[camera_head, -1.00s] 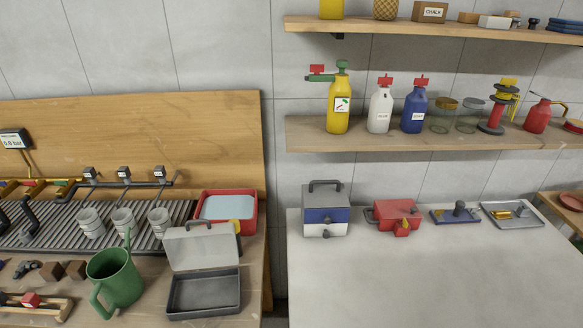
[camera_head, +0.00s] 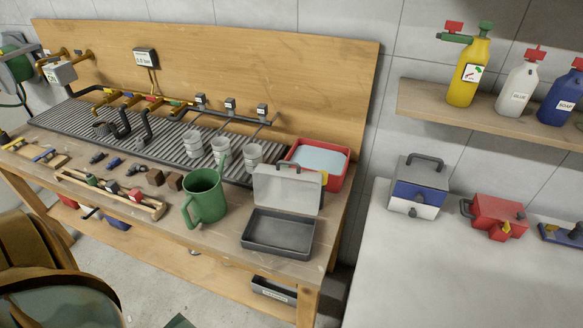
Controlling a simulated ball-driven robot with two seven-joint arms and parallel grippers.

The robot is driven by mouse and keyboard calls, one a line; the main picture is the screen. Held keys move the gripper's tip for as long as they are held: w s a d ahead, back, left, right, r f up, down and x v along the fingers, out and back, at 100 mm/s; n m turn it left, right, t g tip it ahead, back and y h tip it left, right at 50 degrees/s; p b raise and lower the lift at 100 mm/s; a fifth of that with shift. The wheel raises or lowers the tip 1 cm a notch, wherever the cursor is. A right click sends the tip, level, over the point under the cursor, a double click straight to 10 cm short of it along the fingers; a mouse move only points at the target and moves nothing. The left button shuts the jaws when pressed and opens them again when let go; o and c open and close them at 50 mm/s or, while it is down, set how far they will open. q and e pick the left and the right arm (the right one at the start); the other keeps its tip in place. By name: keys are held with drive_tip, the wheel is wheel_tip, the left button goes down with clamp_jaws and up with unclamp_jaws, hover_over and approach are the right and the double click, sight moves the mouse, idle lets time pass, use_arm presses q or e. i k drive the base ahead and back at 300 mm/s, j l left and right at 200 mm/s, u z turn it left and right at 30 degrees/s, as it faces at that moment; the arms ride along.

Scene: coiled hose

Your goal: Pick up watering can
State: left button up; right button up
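A green can (camera_head: 205,196) with a side handle stands upright on the wooden workbench (camera_head: 230,238), near its front edge. It looks like the watering can, and its handle is on the lower left side. Part of its thin spout rises at the upper right. Neither of my grippers is in view.
An open grey case (camera_head: 278,232) stands just right of the can. A wooden rack (camera_head: 110,194) with small fittings lies to its left. Metal cups (camera_head: 220,150) and a red basin (camera_head: 320,162) are behind. A chair-like object (camera_head: 45,255) occupies the lower left.

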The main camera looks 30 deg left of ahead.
sight(203, 188)
drive_tip(key=u, duration=1.8)
